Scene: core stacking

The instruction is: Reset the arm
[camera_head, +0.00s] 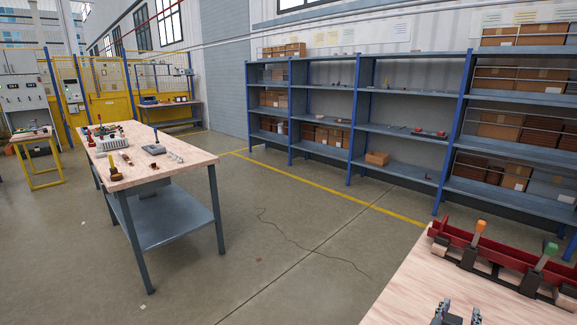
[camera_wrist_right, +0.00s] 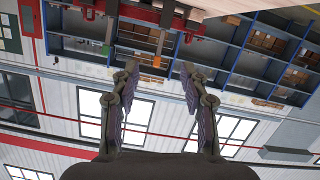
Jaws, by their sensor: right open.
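My right gripper (camera_head: 458,314) shows only as two dark fingertips at the bottom edge of the head view, over the near wooden table (camera_head: 400,290). In the right wrist view the right gripper (camera_wrist_right: 158,70) has its fingers spread wide, with nothing held between them. A red fixture (camera_head: 510,258) with an orange-tipped lever (camera_head: 480,227) and a green-tipped lever (camera_head: 549,250) stands on this table beyond the gripper. In the wrist view, which is upside down, the red fixture (camera_wrist_right: 145,15) lies past the fingertips. My left gripper is not in view.
A long workbench (camera_head: 190,160) with small parts and tools stands at left. Blue-framed shelves (camera_head: 405,130) with cardboard boxes line the back wall. Open concrete floor (camera_head: 290,240) lies between the workbench and the near table.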

